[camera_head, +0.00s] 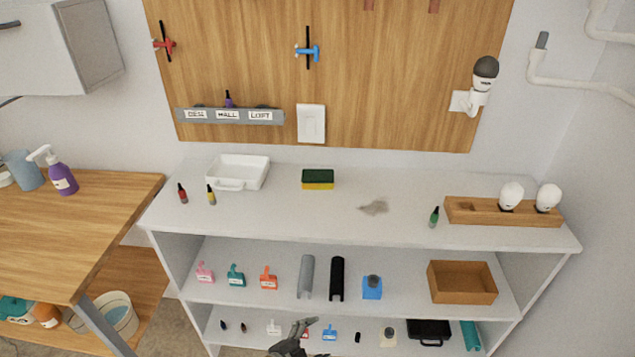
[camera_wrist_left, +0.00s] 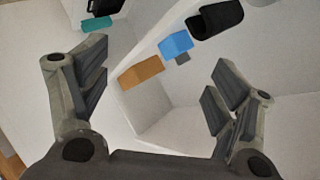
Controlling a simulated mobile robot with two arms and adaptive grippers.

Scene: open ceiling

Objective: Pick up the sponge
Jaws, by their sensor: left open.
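The sponge (camera_head: 318,179) is a block with a dark green top and a yellow lower side. It lies on the white top of the shelf unit, near the back and right of the white tray, in the head view. My left gripper (camera_head: 302,326) shows at the bottom of the head view, in front of the lowest shelf, well below and apart from the sponge. In the left wrist view my left gripper (camera_wrist_left: 158,85) has its fingers spread wide with nothing between them. The sponge does not show in the left wrist view. My right gripper is not visible.
On the shelf top (camera_head: 290,215) are a white tray (camera_head: 237,185), small bottles, a grey-brown stain (camera_head: 374,207) and a wooden holder (camera_head: 470,213) with white bulbs. The shelf below holds an open brown box (camera_head: 462,292). A wooden table (camera_head: 70,240) stands left.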

